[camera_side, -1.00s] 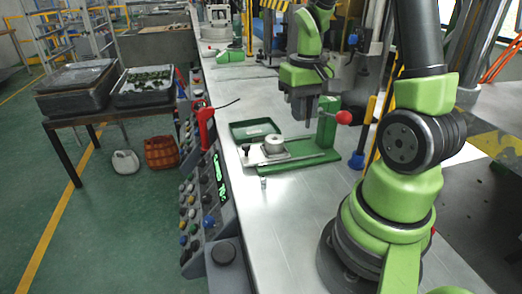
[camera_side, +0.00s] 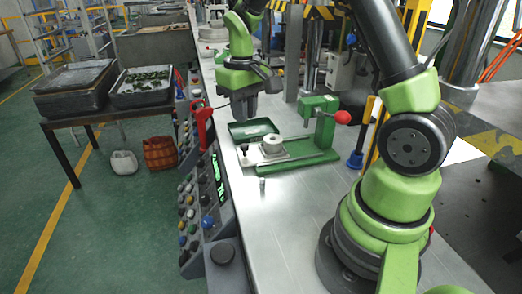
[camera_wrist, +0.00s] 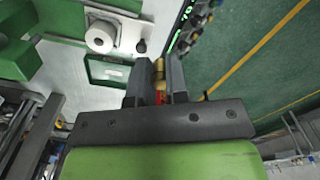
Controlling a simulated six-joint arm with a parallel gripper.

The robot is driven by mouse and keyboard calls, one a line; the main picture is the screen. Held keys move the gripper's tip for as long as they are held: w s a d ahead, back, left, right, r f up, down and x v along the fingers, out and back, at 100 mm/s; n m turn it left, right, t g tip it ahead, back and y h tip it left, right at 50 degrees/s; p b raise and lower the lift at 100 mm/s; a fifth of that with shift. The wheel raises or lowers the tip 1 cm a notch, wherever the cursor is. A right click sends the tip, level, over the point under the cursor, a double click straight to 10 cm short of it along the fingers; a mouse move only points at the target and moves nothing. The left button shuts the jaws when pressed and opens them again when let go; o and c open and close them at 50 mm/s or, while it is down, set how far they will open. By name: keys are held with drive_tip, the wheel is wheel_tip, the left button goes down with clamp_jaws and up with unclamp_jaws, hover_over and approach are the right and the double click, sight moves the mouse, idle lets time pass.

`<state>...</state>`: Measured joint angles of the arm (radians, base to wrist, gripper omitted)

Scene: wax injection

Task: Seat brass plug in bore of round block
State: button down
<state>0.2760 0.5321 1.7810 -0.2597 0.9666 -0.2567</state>
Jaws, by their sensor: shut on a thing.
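My gripper (camera_side: 244,115) hangs above the left end of the green tray in the side view. In the wrist view its two fingers (camera_wrist: 158,78) are shut on the brass plug (camera_wrist: 158,68), which sits between the fingertips. The plug cannot be made out in the side view. The round block (camera_side: 272,142) is pale, with a dark bore in its top, and sits on a metal plate on the green fixture. In the wrist view the block (camera_wrist: 100,37) is to the upper left of the fingers, apart from the plug.
The green fixture (camera_side: 310,160) has an upright post with a red knob (camera_side: 343,117) to the block's right. A shallow green tray (camera_side: 264,127) lies behind the block. A red-handled tool (camera_side: 202,122) stands at the bench's left edge, by the control panel. A small metal cylinder (camera_side: 262,185) stands in front.

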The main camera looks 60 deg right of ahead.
sight(273, 144)
drive_tip(key=d+f+m, duration=0.1)
drive_tip(key=d+m, duration=0.3)
drive_tip(key=d, duration=0.8)
drive_tip(key=f, duration=0.9)
drive_tip(key=shift+s+d+f, duration=0.2)
drive_tip(key=shift+s+f, duration=0.2)
drive_tip(key=shift+f, duration=0.2)
drive_tip(key=shift+f, duration=0.1)
